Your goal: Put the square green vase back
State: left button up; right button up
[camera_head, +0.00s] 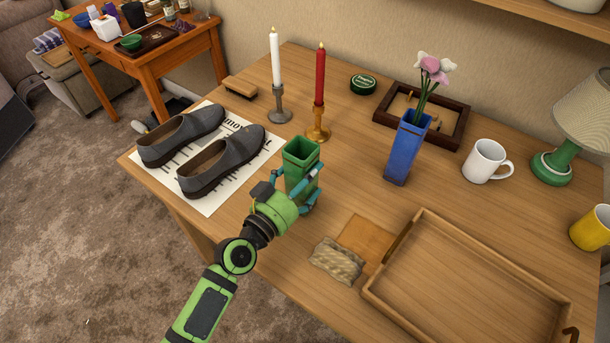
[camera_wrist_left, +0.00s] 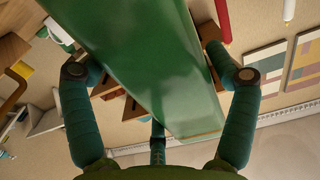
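The square green vase (camera_head: 301,160) stands upright, open end up, near the front left of the wooden table. Its green side fills the middle of the left wrist view (camera_wrist_left: 150,60). My left gripper (camera_head: 298,180) has its fingers around the vase, and their tips bend in against its sides. In the left wrist view the fingers (camera_wrist_left: 160,75) show on both sides of the vase. The vase's lower end is partly hidden by the gripper, so I cannot tell whether it touches the table. My right gripper is not in view.
Grey shoes (camera_head: 221,160) lie on newspaper to the left. White (camera_head: 275,60) and red (camera_head: 319,78) candles stand behind. A blue vase with flowers (camera_head: 405,150) and a mug (camera_head: 485,160) stand to the right. A woven piece (camera_head: 337,262) and wooden tray (camera_head: 440,222) lie in front.

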pick_arm(q)
jog(key=b+v, duration=0.1)
jog(key=v, duration=1.1)
jog(key=shift+r+b, duration=0.15)
jog(key=shift+b, duration=0.2)
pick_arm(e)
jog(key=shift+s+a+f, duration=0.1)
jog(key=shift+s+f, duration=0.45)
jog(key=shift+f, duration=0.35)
